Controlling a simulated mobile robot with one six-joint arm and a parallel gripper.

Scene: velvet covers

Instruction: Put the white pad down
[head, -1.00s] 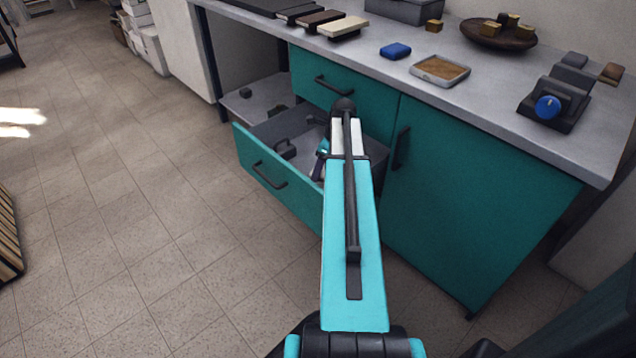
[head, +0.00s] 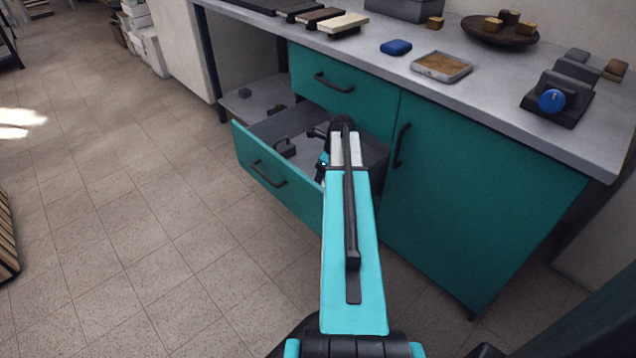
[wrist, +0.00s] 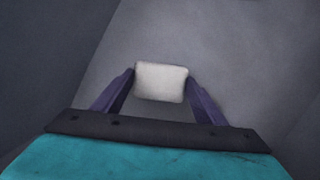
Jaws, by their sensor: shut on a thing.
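The white pad (wrist: 161,82) shows in the wrist view as a small, pale, rounded block. My gripper (wrist: 160,88) is shut on it, with one purple finger at each side. A grey surface lies behind the pad; I cannot tell whether the pad touches it. In the head view my arm reaches to the open lower drawer (head: 262,177) of the teal cabinet. The gripper and pad are hidden there behind my arm.
Dark items (head: 285,147) lie in the drawer's left part. The upper drawer (head: 345,88) and the cabinet door (head: 470,195) are shut. On the grey worktop (head: 500,105) stand a blue pad (head: 396,47), a shallow tray (head: 441,66) and a device with a blue knob (head: 552,100).

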